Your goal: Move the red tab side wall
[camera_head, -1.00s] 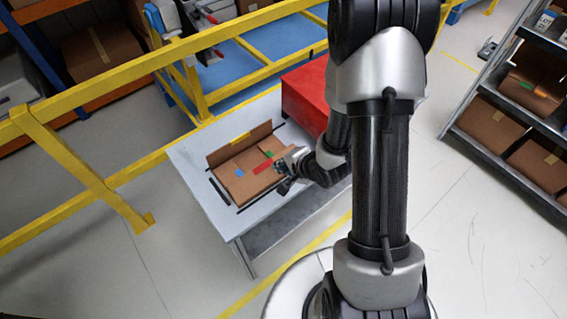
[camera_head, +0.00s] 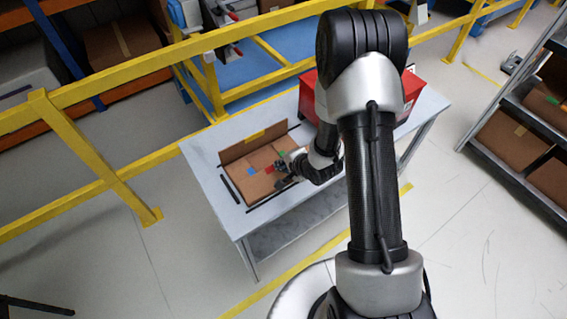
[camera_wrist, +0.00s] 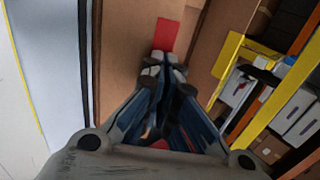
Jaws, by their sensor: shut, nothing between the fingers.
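The red tab (camera_head: 269,169) lies on a brown cardboard panel of the box on the table, left of my gripper (camera_head: 283,168). It also shows in the wrist view (camera_wrist: 166,34), just beyond my fingertips (camera_wrist: 165,62). My gripper is shut with nothing between its fingers, low over the panel. Whether the tips touch it I cannot tell. A blue tab (camera_head: 251,171) lies left of the red one. My gripper hides part of the panel.
The box sits on a grey table (camera_head: 205,160) with black strips around it. A red case (camera_head: 308,97) stands at the table's back right, partly behind my arm. A yellow railing (camera_head: 150,60) runs behind. The table's left end is clear.

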